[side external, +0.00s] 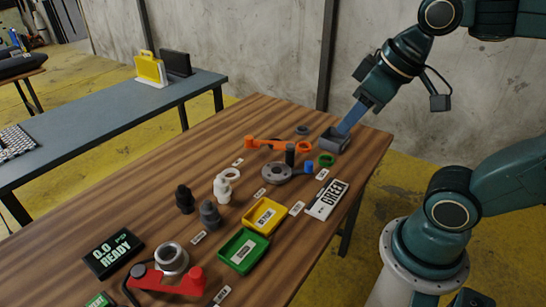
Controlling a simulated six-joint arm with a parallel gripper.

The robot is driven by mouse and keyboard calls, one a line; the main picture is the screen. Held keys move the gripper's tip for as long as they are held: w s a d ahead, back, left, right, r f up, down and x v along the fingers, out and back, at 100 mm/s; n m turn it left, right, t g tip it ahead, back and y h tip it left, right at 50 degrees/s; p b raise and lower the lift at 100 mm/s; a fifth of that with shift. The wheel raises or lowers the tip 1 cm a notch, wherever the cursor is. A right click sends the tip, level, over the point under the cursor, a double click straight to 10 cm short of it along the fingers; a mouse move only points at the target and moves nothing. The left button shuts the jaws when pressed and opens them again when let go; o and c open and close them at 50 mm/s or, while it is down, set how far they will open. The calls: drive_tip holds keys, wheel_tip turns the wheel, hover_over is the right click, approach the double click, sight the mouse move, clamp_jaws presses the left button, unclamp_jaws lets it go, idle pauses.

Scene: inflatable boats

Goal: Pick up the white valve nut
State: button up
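A white ring (232,174), which looks like the valve nut, lies on the wooden table. A white valve-shaped part (222,190) stands directly in front of it and overlaps it in the picture. My gripper (346,124) is at the far right end of the table, well away from both white parts.
Black (185,199) and grey (210,214) valve parts stand close to the white ones. Yellow (265,215) and green (243,250) trays lie in front. A round grey flange (276,172), an orange-handled tool (268,144), an orange ring (303,147) and a green ring (326,160) lie nearer my gripper.

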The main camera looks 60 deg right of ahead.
drive_tip(key=w+d+n+g+y, duration=0.2)
drive_tip(key=w+n, duration=0.4)
drive_tip(key=w, duration=1.5)
drive_tip(key=w+d+f+n+y, duration=0.1)
drive_tip(key=w+d+f+n, duration=0.2)
drive_tip(key=w+f, duration=0.4)
drive_tip(key=w+d+f+n+g+y, duration=0.1)
drive_tip(key=w+d+f+n, duration=0.2)
drive_tip(key=w+d+f, duration=0.2)
drive_tip(key=w+f, duration=0.3)
drive_tip(key=f, duration=0.4)
drive_tip(key=shift+w+d+n+g, duration=0.2)
drive_tip(key=shift+d+n+g, duration=0.1)
drive_tip(key=shift+d+n, duration=0.1)
drive_tip(key=shift+f, duration=0.1)
drive_tip(key=shift+x, duration=4.3)
drive_tip(key=shift+a, duration=0.1)
